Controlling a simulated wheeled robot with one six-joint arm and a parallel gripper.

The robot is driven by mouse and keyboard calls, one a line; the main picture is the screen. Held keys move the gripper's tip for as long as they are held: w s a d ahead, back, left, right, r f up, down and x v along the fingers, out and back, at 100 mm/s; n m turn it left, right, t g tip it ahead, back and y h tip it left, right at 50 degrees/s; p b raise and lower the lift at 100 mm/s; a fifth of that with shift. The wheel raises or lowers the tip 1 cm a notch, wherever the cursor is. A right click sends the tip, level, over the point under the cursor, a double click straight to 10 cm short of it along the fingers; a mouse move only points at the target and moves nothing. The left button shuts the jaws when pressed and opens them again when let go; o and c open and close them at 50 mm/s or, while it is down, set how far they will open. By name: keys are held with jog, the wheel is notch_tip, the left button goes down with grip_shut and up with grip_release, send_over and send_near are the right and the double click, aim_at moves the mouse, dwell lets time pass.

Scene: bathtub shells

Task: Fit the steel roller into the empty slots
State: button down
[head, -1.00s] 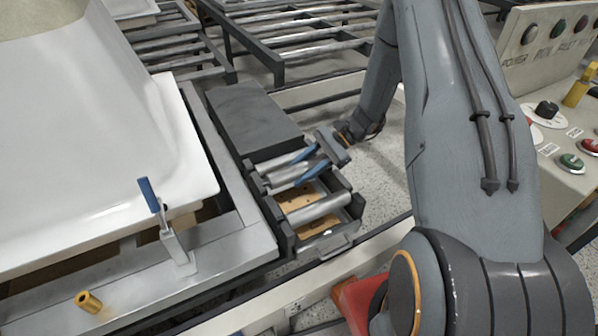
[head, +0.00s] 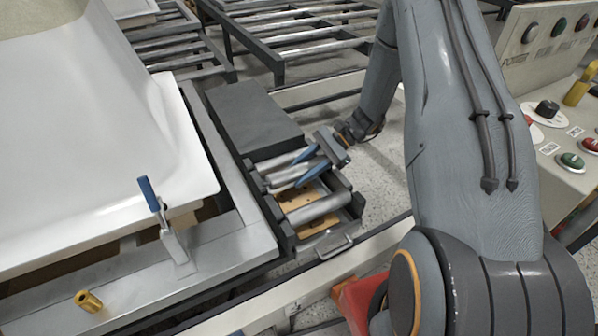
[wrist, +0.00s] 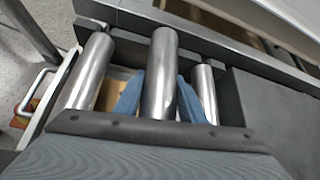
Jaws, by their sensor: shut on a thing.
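My gripper (head: 307,166) is shut on the steel roller (head: 286,175), with one blue finger on each side of it. In the wrist view the roller (wrist: 160,72) runs lengthwise between the fingers and its far end reaches toward the dark side rail. The roller lies over the dark slotted frame (head: 284,236), between two other rollers, one nearer the front (head: 314,209) and one nearer the grey cover (head: 278,159). Whether its ends sit in slots cannot be told; the near end is hidden by my gripper.
A flat dark grey cover (head: 250,115) adjoins the frame. A white tub shell (head: 90,150) on a metal bench with a blue-handled clamp (head: 163,225) stands left. A control panel (head: 560,120) is at right. Wooden board (head: 298,207) shows below the rollers.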

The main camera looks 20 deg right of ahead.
jog(key=shift+f+b, duration=1.1)
jog(key=shift+f, duration=1)
jog(key=c, duration=1.1)
grip_release()
jog(key=v, duration=0.7)
jog(key=shift+d+r, duration=0.2)
jog(key=shift+d, duration=0.15)
jog(key=shift+r, duration=0.1)
jog(key=s+a+r+n+h+p, duration=0.2)
jog(key=s+r+n, duration=0.3)
jog(key=s+r, duration=0.3)
jog(key=s+a+r+n+h+p, duration=0.2)
jog(key=s+r+n+h+p, duration=0.2)
jog(key=s+r, duration=0.3)
jog(key=s+a+r+n+h+p, duration=0.2)
jog(key=s+r+n+h+p, duration=0.2)
jog(key=s+r, duration=0.4)
jog(key=shift+s+a+r+n+t+h, duration=0.2)
jog(key=shift+r+n+h, duration=0.15)
jog(key=shift+r, duration=0.2)
jog(key=shift+s+a+r+n+t+h, duration=0.1)
jog(key=shift+r+n+t+h, duration=0.15)
jog(key=shift+r+n, duration=0.25)
